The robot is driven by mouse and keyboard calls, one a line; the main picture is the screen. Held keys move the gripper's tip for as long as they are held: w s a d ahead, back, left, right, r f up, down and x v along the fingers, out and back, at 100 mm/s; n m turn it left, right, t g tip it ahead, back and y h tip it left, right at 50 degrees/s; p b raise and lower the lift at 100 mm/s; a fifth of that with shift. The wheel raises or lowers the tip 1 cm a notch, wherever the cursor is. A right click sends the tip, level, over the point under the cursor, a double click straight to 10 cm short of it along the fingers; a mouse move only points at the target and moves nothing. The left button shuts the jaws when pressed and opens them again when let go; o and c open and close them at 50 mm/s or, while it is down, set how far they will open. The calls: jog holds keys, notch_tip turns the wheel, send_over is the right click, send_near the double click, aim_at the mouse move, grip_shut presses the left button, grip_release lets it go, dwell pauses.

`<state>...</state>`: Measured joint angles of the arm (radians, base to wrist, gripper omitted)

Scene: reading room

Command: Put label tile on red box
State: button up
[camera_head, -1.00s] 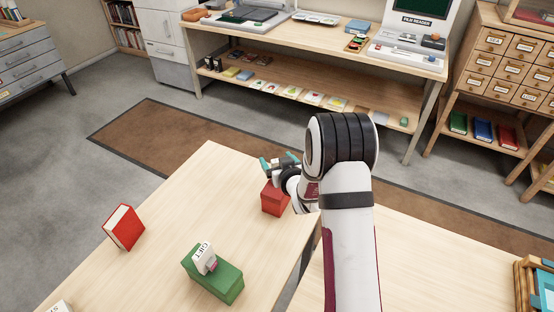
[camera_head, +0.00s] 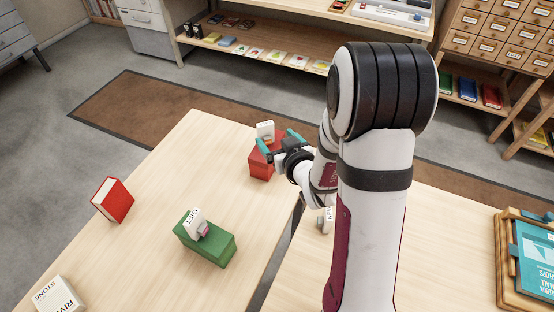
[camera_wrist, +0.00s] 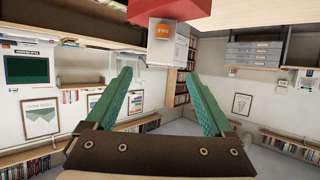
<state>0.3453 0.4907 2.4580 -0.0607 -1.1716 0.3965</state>
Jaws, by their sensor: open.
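The red box (camera_head: 260,167) stands near the far corner of the left table. A small white label tile (camera_head: 265,130) with an orange patch stands upright at its top. My gripper (camera_head: 279,143) is open just on the near side of the tile, its teal fingers spread above the box. In the wrist view the tile (camera_wrist: 168,42) and the red box (camera_wrist: 165,9) are beyond the gap between the open fingertips (camera_wrist: 160,88). Nothing shows between the fingers. The tile's contact with the box is hard to make out.
A green box (camera_head: 210,243) with a white GIFT tile (camera_head: 194,222) stands nearer on the left table. Another white tile (camera_head: 326,218) is partly hidden by my arm. A tray (camera_head: 508,277) holds a teal book at right.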

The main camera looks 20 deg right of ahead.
jog(key=s+a+r+m+g, duration=0.2)
jog(key=s+a+g, duration=0.2)
jog(key=s, duration=0.6)
jog(key=s+a+r+m+g+y, duration=0.1)
jog(key=s+a+g, duration=0.3)
jog(key=s, duration=0.7)
jog(key=s+a+r+m+g, duration=0.2)
jog(key=s+a+r+g, duration=0.1)
jog(key=s, duration=0.7)
jog(key=a+g, duration=0.1)
jog(key=g, duration=0.1)
jog(key=shift+s+r+m+g+y, duration=0.2)
jog(key=shift+s+m+g+y, duration=0.1)
jog(key=shift+g+y, duration=0.1)
